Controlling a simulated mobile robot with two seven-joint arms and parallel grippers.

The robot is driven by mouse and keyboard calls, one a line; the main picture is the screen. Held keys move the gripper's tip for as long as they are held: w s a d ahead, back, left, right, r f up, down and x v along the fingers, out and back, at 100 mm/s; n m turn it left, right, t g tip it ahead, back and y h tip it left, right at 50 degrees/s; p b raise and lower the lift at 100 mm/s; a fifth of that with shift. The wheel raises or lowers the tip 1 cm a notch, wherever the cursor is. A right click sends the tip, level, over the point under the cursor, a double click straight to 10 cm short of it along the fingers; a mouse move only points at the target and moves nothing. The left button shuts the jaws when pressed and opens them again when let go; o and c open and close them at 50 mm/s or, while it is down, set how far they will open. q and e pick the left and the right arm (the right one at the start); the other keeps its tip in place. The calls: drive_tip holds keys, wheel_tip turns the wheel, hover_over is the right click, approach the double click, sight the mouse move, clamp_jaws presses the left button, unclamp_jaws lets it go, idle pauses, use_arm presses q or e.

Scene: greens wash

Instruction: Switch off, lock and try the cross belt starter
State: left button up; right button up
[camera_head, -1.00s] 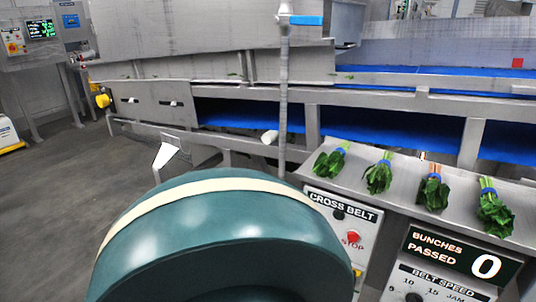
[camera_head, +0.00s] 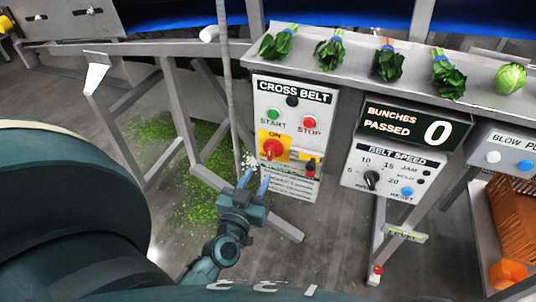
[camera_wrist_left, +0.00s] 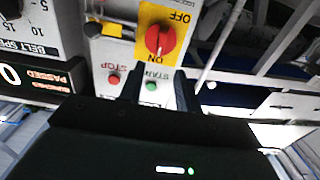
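The cross belt starter (camera_head: 262,97) is a white panel below the shelf. It has a green START button (camera_head: 273,114), a red STOP button (camera_head: 309,122) and a red rotary switch (camera_head: 272,149) on a yellow plate. The switch handle looks upright, toward ON. A small red and black item (camera_head: 310,168), perhaps a padlock, is right of the switch. My left gripper (camera_head: 256,180) is open and empty, just below the switch in the head view. In the left wrist view its fingers (camera_wrist_left: 159,88) are apart, with the switch (camera_wrist_left: 160,40) beyond them, not touched. My right gripper is out of view.
A belt speed panel (camera_head: 393,167) and a bunch counter (camera_head: 413,128) stand right of the starter. Bunches of greens (camera_head: 388,64) lie on the shelf above. A grey vertical pole (camera_head: 228,85) runs just left of the starter. Green scraps (camera_head: 200,165) litter the floor.

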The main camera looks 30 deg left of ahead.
sight(269, 154)
use_arm(q)
drive_tip(key=x, duration=0.9)
drive_tip(key=shift+d, duration=0.1)
drive_tip(key=shift+c, duration=0.4)
clamp_jaws()
